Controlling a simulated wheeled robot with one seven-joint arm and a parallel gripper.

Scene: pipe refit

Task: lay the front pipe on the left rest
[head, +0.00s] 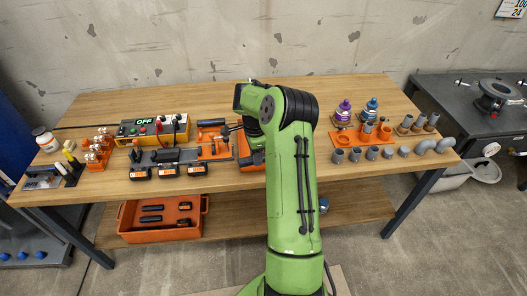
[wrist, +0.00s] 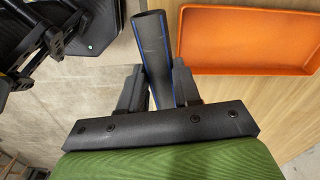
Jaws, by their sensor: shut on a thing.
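In the wrist view, my gripper (wrist: 159,72) is shut on a dark pipe with blue stripes (wrist: 154,42). The pipe runs lengthwise between the two black fingers, and one open end shows beyond them. In the head view, my green arm reaches over the middle of the workbench and hides most of the gripper and the held pipe. Orange fixtures (head: 213,151) with a dark bar-like piece stand on the bench just left of my arm. I cannot tell which part is the left rest.
An orange tray (wrist: 245,68) lies beside the gripper in the wrist view. On the bench (head: 345,95) stand a control box (head: 152,130), several black-and-orange tools and, at right, grey pipe fittings (head: 372,153). An orange crate (head: 163,232) sits on the lower shelf.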

